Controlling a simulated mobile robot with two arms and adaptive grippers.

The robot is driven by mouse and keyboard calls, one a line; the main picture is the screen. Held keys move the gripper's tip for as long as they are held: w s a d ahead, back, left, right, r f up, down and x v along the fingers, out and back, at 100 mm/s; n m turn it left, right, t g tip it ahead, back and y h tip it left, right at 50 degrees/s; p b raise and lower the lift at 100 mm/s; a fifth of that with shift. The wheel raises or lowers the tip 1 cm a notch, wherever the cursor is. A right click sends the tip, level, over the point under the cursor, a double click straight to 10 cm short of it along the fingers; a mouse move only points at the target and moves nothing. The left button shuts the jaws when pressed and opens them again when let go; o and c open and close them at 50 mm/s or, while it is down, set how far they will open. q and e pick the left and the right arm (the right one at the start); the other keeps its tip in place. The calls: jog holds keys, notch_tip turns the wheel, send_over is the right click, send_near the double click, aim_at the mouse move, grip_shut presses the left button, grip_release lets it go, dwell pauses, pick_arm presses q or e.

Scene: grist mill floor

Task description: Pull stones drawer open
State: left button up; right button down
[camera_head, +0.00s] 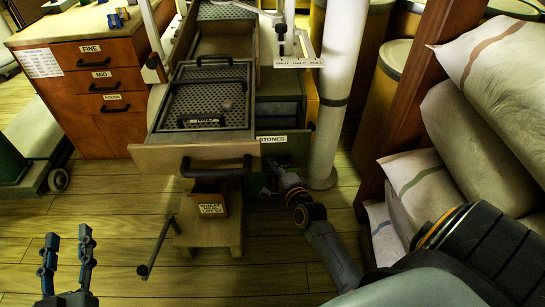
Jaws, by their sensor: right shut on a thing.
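The stones drawer (292,148) has a dark green front with a white "STONES" label on its top edge, at the middle of the head view. A dark recess shows behind that front; I cannot tell how far out it stands. My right gripper (270,181) is low against this front, shut on its handle, which the fingers and shadow mostly hide. My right arm reaches there from the lower right. My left gripper (67,248) is open and empty at the lower left, above the floor and far from the drawer.
Left of the stones drawer, a wooden drawer (150,157) with a black handle and mesh trays stands out. A small wooden stool (210,234) bears a labelled box (210,203). A white post (327,130) and stacked sacks (465,135) stand right.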

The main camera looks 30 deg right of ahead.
pick_arm(q)
notch_tip(320, 180, down, 2)
jog(key=shift+a+f+g+y, duration=0.2)
jog(key=shift+g+y, duration=0.1)
jog(key=shift+g, duration=0.4)
pick_arm(e)
jog(key=shift+s+a, duration=0.3)
jog(key=shift+s, duration=0.15)
jog(key=c, duration=1.3)
grip_release()
jog(key=shift+c, duration=0.2)
jog(key=v, duration=1.2)
